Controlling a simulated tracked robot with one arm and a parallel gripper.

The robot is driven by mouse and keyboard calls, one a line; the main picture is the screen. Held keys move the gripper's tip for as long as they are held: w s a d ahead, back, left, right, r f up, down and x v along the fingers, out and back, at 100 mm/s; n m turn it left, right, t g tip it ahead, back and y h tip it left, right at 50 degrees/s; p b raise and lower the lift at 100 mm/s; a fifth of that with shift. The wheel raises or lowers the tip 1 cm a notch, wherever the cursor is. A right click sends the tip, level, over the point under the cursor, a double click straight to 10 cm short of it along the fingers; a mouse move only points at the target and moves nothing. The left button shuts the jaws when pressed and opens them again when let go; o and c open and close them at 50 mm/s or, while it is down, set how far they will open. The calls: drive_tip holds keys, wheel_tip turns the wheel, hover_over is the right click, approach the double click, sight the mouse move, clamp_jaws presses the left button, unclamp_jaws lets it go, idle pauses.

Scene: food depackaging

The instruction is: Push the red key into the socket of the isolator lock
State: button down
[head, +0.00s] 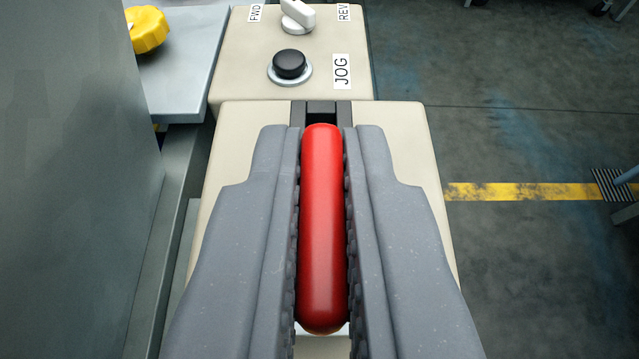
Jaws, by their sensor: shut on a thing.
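The red key (322,225) shows as a long rounded red bar, lying lengthwise between the two grey fingers of my gripper (322,200). The ridged inner pads press on it from left and right, so the gripper is shut on it. Its far end is at a dark slotted part (321,112) on a beige box (412,135), which looks like the isolator lock. The fingers and the key hide most of this box's top. The socket opening is hidden, and I cannot tell whether the key touches it or is in it.
Beyond stands a beige panel (235,55) with a black JOG button (290,64) and a white FWD/REV selector (297,15). At left are a grey metal wall (70,190) and a yellow knob (147,29). Open floor with a yellow line (520,192) lies at right.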

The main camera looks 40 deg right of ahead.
sight(322, 266)
drive_tip(key=shift+f+b, duration=0.55)
drive_tip(key=shift+f, duration=1.4)
drive_tip(key=c, duration=1.5)
unclamp_jaws()
drive_tip(key=shift+o, duration=0.2)
drive_tip(key=v, duration=1.3)
drive_tip(key=shift+s+a+p, duration=0.25)
drive_tip(key=shift+s+p, duration=0.05)
drive_tip(key=shift+p, duration=0.05)
